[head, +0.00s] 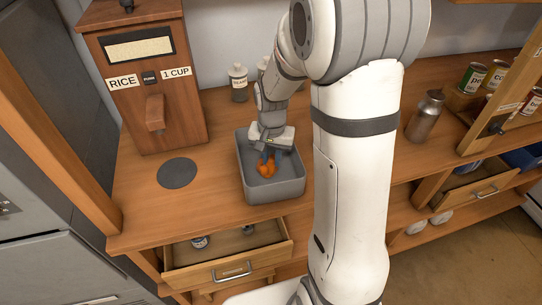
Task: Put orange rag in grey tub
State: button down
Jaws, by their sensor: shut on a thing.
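The orange rag (266,169) shows as a small crumpled orange shape under my gripper. My gripper (268,156) points down inside the outline of the grey tub and is shut on the rag. The grey tub (275,193) is an open rectangular bin standing on the wooden counter. The rag is within the tub's walls as seen from above. I cannot tell whether it touches the tub's floor.
A wooden rice dispenser (146,85) stands left of the tub, with a dark round mat (177,173) before it. Below, a drawer (232,265) is pulled open. A small jar (238,83) stands behind the tub.

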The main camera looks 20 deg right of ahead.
aim_at(272, 159)
jog(key=shift+f, duration=0.25)
jog(key=c, duration=1.3)
grip_release()
jog(key=shift+r, duration=0.1)
jog(key=shift+o, duration=0.2)
notch_tip(272, 159, up, 12)
jog(key=s+r+n+t, duration=0.2)
jog(key=s+n, duration=0.3)
jog(key=s, duration=1.1)
jog(key=shift+s+a+n+t+b, duration=0.35)
jog(key=shift+s+a+t, duration=0.1)
jog(key=shift+t, duration=0.15)
jog(key=shift+r, duration=0.1)
